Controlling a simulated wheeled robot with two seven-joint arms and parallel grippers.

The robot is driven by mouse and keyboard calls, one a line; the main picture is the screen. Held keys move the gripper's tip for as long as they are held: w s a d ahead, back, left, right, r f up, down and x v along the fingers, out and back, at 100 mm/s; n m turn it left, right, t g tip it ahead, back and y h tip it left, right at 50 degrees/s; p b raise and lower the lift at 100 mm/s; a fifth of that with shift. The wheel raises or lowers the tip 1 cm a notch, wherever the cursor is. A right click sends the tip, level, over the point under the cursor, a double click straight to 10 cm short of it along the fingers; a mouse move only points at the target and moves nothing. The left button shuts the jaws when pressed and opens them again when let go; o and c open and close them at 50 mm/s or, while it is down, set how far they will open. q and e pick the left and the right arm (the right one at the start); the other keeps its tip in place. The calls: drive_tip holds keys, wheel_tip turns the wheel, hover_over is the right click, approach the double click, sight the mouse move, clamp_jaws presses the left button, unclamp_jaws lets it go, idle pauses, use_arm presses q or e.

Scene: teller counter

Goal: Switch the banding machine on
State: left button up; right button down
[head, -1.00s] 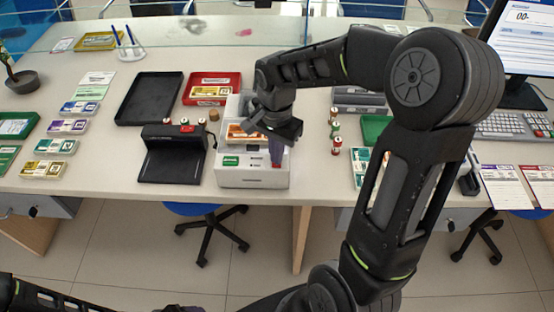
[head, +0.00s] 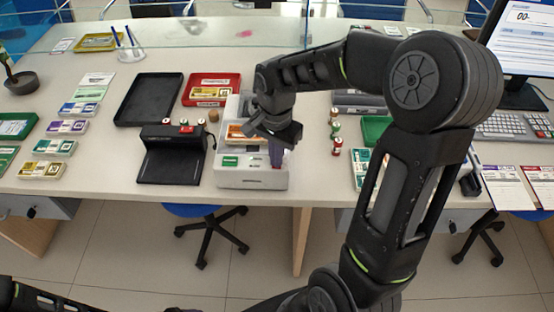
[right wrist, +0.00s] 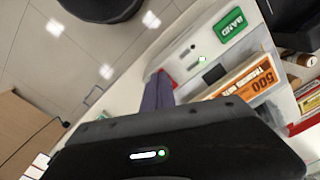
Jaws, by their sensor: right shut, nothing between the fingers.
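The banding machine (head: 252,180) is a white box near the front edge of the counter. Its front face has a green BAND label (head: 230,161), which also shows in the right wrist view (right wrist: 229,25). A small green spot that looks lit (right wrist: 202,59) and a dark rectangle (right wrist: 213,74) are on that face. My right gripper (head: 277,166) is shut and empty, its purple fingers pointing down at the right part of the front face. I cannot tell whether they touch it.
A banknote bundle (right wrist: 245,80) lies on the machine. A black device (head: 170,165) stands to its left, with a red tray (head: 232,82) and black tray (head: 125,108) behind. Small rollers (head: 337,147) stand to the right. Bundles of notes lie at far left.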

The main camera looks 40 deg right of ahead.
drive_tip(key=shift+r+p, duration=2.4)
drive_tip(key=shift+r, duration=1.1)
